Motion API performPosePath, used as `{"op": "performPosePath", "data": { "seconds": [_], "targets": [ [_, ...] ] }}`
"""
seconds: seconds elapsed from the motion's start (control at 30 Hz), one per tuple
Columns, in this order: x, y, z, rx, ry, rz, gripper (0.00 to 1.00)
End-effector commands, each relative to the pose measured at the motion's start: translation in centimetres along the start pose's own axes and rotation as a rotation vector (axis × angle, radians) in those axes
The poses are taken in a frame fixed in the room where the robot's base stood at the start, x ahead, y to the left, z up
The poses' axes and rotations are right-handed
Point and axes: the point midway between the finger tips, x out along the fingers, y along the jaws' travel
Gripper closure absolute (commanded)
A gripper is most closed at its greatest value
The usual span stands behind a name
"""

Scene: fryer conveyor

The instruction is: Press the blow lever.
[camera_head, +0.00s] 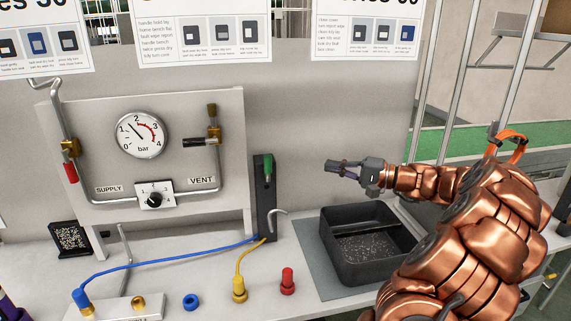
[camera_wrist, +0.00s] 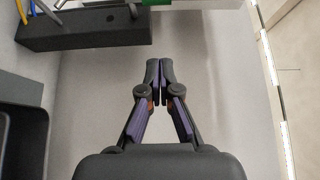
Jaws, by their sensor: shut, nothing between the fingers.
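No lever in view carries a readable "blow" label. A green-handled lever (camera_head: 268,170) sits at the top of an upright dark post (camera_head: 262,210), right of the gauge panel. The post also shows in the wrist view as a dark block (camera_wrist: 80,30), with a bit of green at the top edge. My gripper (camera_head: 329,164) is shut and empty, to the right of the green lever and apart from it. Its closed fingertips (camera_wrist: 160,68) point toward the top of the wrist view. The lever's full shape is hidden in the wrist view.
The panel (camera_head: 100,110) holds a pressure gauge (camera_head: 142,134), red supply handle (camera_head: 70,172), vent valve (camera_head: 205,142) and selector knob (camera_head: 154,200). A black bin (camera_head: 345,265) stands below my gripper. Blue (camera_head: 165,253) and yellow (camera_head: 242,262) hoses cross the bench near the post.

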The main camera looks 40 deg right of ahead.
Motion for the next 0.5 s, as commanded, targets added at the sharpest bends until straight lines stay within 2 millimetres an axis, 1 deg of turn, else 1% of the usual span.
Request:
{"op": "performPosePath", "data": {
  "seconds": [0.23,0.33,0.43,0.5],
  "targets": [
    [0.1,0.0,0.1,0.000,-0.003,0.001,1.00],
    [0.5,-0.1,0.1,0.001,-0.004,0.002,1.00],
    [1.4,-0.1,0.1,0.001,-0.006,0.003,1.00],
    [2.4,-0.1,0.2,0.002,-0.007,0.004,1.00]
  ]
}}
